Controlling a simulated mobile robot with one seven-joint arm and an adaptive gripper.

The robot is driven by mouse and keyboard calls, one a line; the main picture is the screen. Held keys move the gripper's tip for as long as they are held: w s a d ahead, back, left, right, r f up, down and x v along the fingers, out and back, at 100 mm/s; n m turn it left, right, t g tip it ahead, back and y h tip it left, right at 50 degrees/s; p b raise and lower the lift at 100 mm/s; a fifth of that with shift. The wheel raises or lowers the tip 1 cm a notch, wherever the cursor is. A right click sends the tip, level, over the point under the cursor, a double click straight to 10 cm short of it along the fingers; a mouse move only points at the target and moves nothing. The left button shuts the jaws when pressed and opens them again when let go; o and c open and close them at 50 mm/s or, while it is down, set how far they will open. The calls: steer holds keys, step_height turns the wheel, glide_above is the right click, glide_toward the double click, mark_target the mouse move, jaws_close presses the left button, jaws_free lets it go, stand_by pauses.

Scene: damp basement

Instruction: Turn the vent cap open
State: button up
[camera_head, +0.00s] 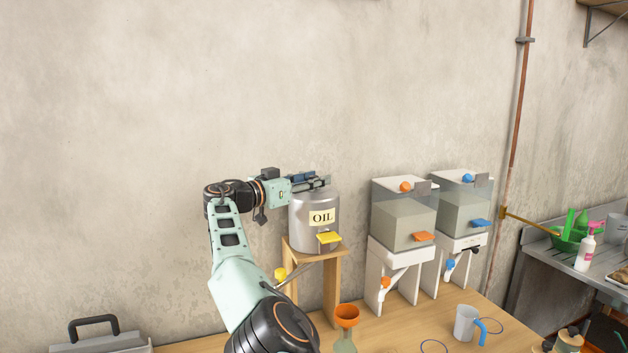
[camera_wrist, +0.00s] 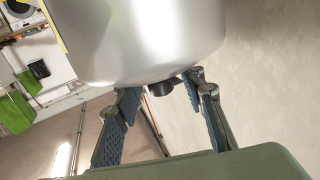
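A silver metal can labelled OIL (camera_head: 313,225) stands on a wooden stand against the wall. It fills the upper part of the wrist view (camera_wrist: 150,40), which looks tilted over. A small dark round cap (camera_wrist: 161,89) projects from the can's edge in the wrist view. I take it for the vent cap; the head view hides it behind my gripper. My gripper (camera_head: 318,181) lies level across the can's top, reaching in from the left. In the wrist view my gripper (camera_wrist: 162,90) is open, with one finger on each side of the cap and gaps showing. I cannot tell its exact depth.
A yellow tap lever (camera_head: 329,237) is on the can's front. The wooden stand (camera_head: 331,285) rests on the bench. Two clear dispensers (camera_head: 403,215) (camera_head: 465,208) with orange and blue parts stand to the right. An orange funnel (camera_head: 346,316) and a jug (camera_head: 466,324) are in front.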

steer(key=shift+a, duration=0.1)
steer(key=v, duration=1.2)
